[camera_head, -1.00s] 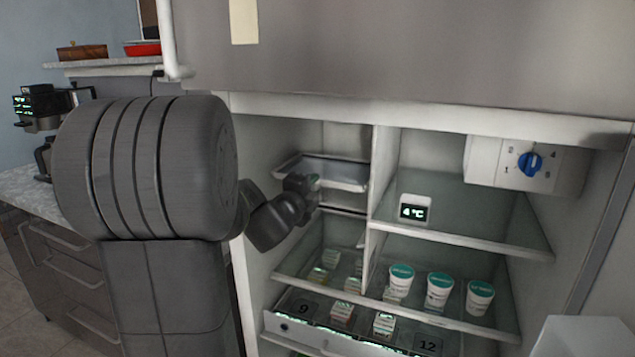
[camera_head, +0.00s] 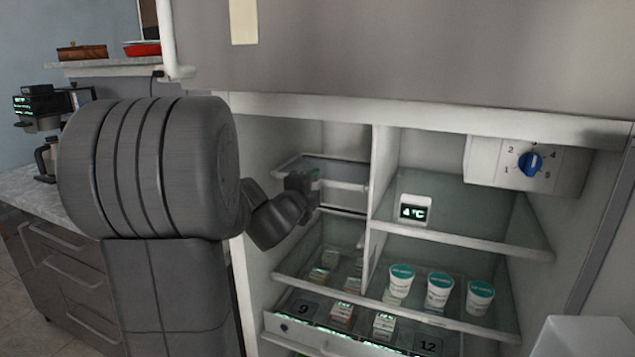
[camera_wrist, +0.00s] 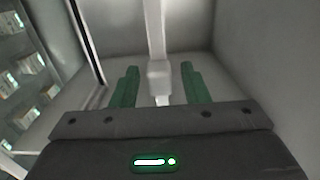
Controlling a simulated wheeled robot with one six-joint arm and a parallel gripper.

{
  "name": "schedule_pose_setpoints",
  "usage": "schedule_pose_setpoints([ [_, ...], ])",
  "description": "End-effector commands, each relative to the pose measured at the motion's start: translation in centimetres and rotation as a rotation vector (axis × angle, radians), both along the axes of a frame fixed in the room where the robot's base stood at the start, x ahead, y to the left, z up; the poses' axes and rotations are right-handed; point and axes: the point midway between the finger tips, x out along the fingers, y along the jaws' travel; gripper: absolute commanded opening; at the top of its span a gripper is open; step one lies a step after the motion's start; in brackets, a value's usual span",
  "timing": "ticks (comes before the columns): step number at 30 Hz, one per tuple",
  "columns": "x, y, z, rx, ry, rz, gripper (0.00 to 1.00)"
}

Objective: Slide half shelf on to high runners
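The half shelf (camera_head: 345,183) is a glass-like panel with a pale rim in the fridge's upper left bay. It lies about level, but which runners bear it is hidden. My gripper (camera_head: 314,177) is at its front left edge. In the wrist view, the two green fingers of my gripper (camera_wrist: 160,70) stand apart on either side of a pale bar (camera_wrist: 155,35), with a gap on both sides. This bar seems to be the shelf's rim.
A centre divider (camera_head: 383,165) bounds the bay on the right. A fixed right shelf (camera_head: 470,240) carries a temperature display (camera_head: 414,209). Below stand several white tubs (camera_head: 440,290) and small boxes (camera_head: 384,325). A numbered drawer (camera_head: 350,335) is lower still.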

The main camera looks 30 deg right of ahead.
Motion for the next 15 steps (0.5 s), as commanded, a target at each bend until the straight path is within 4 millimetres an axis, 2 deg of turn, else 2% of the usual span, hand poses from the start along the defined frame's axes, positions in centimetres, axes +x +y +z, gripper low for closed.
schedule_pose_setpoints([
  [10,-0.1,0.2,-0.1,0.002,0.002,0.001,0.47],
  [15,-1.2,1.4,-0.1,0.001,0.001,0.001,0.47],
])
